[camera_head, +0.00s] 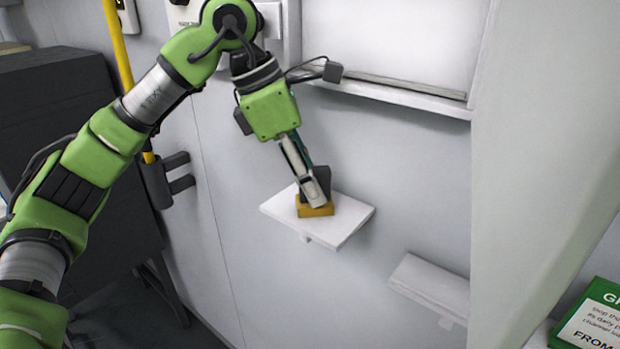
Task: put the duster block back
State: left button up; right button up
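The duster block (315,211) shows as a small yellow piece on the white shelf (350,219) on the wall. A dark grey part (319,183) rises just behind it; I cannot tell whether that belongs to the block or to my gripper. My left gripper (314,198) reaches down from above, with one silver finger in front of the block and overlapping it. The far side of the block and the other finger's contact are hidden, so I cannot tell whether the fingers are closed on it. My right gripper is not in view.
A whiteboard (410,45) with a ledge (400,95) is above the shelf. A second, empty shelf (432,285) is lower right. A green sign (592,318) stands at the right edge. A yellow pole (118,45) and dark cabinet (60,110) are at left.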

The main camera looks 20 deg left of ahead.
pick_arm(q)
jog(key=shift+r, duration=0.25)
jog(key=shift+a+r, duration=0.2)
jog(key=shift+r, duration=0.1)
jog(key=v, duration=1.1)
jog(key=shift+b, duration=0.4)
jog(key=shift+s, duration=0.1)
